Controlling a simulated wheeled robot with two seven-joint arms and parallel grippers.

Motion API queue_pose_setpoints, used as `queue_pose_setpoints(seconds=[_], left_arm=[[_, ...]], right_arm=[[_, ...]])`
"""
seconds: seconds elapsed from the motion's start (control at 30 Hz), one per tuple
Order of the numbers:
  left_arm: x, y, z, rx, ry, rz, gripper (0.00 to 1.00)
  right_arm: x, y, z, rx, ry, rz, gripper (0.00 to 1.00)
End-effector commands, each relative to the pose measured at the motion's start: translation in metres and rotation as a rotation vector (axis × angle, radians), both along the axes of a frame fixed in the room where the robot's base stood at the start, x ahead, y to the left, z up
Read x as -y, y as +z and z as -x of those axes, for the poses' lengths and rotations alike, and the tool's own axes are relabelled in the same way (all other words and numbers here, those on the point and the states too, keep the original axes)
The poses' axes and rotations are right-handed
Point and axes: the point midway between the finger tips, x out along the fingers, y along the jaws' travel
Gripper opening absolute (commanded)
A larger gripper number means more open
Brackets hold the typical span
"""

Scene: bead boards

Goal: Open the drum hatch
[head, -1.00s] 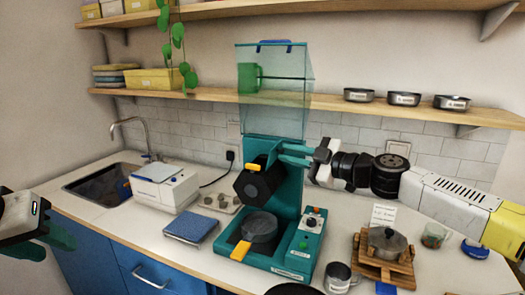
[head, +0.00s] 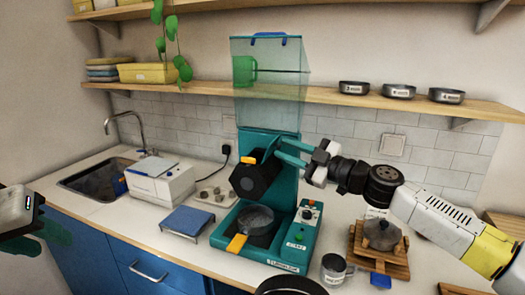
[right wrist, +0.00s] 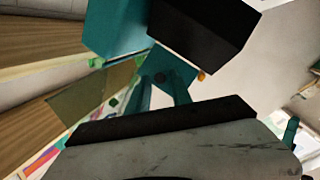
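The teal machine (head: 270,145) stands on the counter with a clear hopper on top. Its black drum (head: 257,181) faces front left, with an orange tab (head: 249,157) at its upper edge. The drum front looks closed. My right gripper (head: 279,152) is at the drum's upper right, its teal fingers apart and pointing left. In the right wrist view its two fingers (right wrist: 162,92) have an empty gap, and a small orange knob (right wrist: 201,76) shows to their right. Contact with the drum cannot be told. My left gripper (head: 40,238) is at the left edge, partly cut off, its fingers apart and empty.
A round dark pan (head: 256,218) sits below the drum. A metal mug (head: 334,269) and a wooden stand (head: 378,262) are at front right. A white box (head: 160,182) and a blue-topped scale (head: 187,222) are left. A shelf (head: 330,97) runs behind the hopper.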

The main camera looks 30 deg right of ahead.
Motion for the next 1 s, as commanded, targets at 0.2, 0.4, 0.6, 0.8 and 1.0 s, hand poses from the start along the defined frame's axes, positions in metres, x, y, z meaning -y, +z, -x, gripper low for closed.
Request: queue_pose_setpoints(seconds=[0.2,0.4,0.6,0.8,1.0], left_arm=[[0.0,0.0,0.0,0.0,0.0,0.0,0.36],[0.0,0.0,0.0,0.0,0.0,0.0,0.36],[0.0,0.0,0.0,0.0,0.0,0.0,0.36],[0.0,0.0,0.0,0.0,0.0,0.0,0.36],[0.0,0.0,0.0,0.0,0.0,0.0,0.36]], right_arm=[[0.0,0.0,0.0,-0.001,-0.001,0.0,0.38],[0.002,0.0,0.003,0.0,-0.001,0.0,0.38],[0.016,-0.003,0.029,0.0,-0.006,-0.001,0.38],[0.028,-0.006,0.058,-0.002,-0.006,0.0,0.38],[0.033,-0.007,0.07,0.0,-0.001,0.001,0.38]])
